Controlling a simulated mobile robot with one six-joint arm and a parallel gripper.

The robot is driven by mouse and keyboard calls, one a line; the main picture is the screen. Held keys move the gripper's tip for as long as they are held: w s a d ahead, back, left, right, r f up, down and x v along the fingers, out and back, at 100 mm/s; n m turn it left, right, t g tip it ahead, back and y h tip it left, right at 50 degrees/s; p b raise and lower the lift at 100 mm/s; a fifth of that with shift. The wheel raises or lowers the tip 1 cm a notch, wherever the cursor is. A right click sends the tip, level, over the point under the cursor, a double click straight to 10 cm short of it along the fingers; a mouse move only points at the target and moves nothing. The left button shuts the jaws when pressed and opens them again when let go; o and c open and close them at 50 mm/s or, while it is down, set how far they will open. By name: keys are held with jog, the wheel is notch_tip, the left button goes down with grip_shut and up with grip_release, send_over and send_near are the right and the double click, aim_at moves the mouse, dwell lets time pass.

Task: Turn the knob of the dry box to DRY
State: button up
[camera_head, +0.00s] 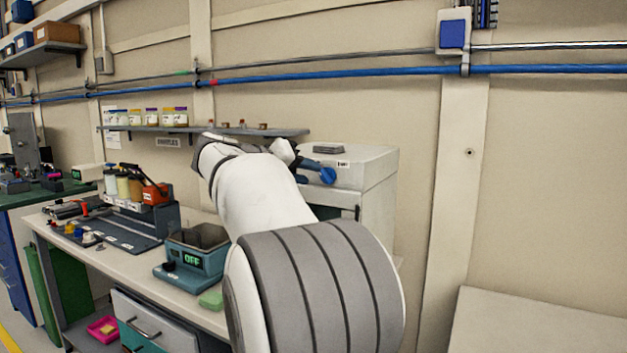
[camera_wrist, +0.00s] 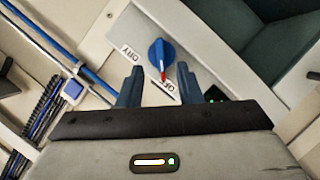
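The dry box (camera_head: 375,168) is a pale cabinet on the bench, seen behind my arm in the head view. Its blue knob (camera_head: 327,175) is on the front face. In the wrist view the knob (camera_wrist: 158,50) has a red pointer mark directed towards the OFF label (camera_wrist: 167,87). The DRY label (camera_wrist: 131,53) is to the knob's left in that view. My gripper (camera_wrist: 160,69) is open, its two dark blue fingers apart on either side of the knob's pointer end. I see no contact with the knob.
A teal device showing OFF (camera_head: 192,258) stands on the bench (camera_head: 150,268), left of my arm. A grey shelf (camera_head: 230,131) with jars is on the wall behind. A dark flat item (camera_head: 328,148) lies on the box's top. Blue and grey pipes run along the wall.

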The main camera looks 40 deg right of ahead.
aim_at(323, 176)
jog(key=shift+x, duration=2.2)
jog(key=shift+c, duration=0.3)
grip_shut()
